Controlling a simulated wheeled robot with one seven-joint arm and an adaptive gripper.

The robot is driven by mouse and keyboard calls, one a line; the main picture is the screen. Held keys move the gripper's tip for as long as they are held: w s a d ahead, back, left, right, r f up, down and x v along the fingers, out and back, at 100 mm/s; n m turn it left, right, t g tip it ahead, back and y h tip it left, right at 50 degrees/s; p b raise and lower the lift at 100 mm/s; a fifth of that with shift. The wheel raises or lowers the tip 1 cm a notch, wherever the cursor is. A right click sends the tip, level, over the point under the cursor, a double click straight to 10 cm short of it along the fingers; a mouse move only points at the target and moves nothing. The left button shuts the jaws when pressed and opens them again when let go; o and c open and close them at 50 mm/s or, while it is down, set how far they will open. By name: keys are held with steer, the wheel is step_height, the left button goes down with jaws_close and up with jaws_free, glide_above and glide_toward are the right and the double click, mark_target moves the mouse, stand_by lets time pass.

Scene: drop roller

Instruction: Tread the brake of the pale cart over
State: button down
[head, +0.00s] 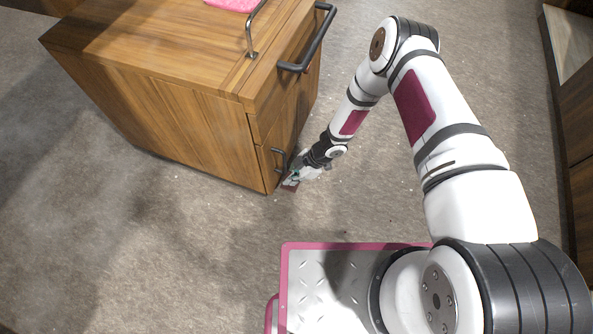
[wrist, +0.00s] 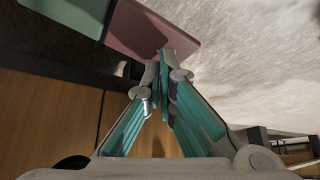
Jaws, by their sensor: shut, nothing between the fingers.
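The wooden cart (head: 175,110) stands at the upper left of the head view, with a dark bar handle (head: 312,45) high on its right side. In the wrist view a flat pedal low at the cart has a dull red plate (wrist: 140,28) and a grey-green plate (wrist: 78,12) beside it. A small part of the red plate (head: 291,188) shows in the head view by the cart's bottom corner. My gripper (wrist: 163,58) is shut and empty, low beside the cart, its fingertips overlapping the red plate's edge. I cannot tell whether they touch it.
A smaller dark handle (head: 279,157) sits on the cart's lower front, close to my gripper. A pink cloth (head: 233,4) lies on the cart top. Brown furniture (head: 578,110) stands at the right edge. The carpet (head: 130,230) left of the cart's front is clear.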

steer(key=shift+f, duration=0.85)
stand_by(0.4)
steer(key=shift+r, duration=0.15)
steer(key=shift+r+p, duration=1.05)
steer(key=shift+r, duration=0.35)
steer(key=s+d+r+p, duration=0.1)
steer(key=s+d, duration=0.1)
steer(key=d, duration=0.5)
steer(key=s+d+r+p, duration=0.1)
steer(key=s+d, duration=0.2)
steer(key=d, duration=0.4)
steer(key=shift+d, duration=0.1)
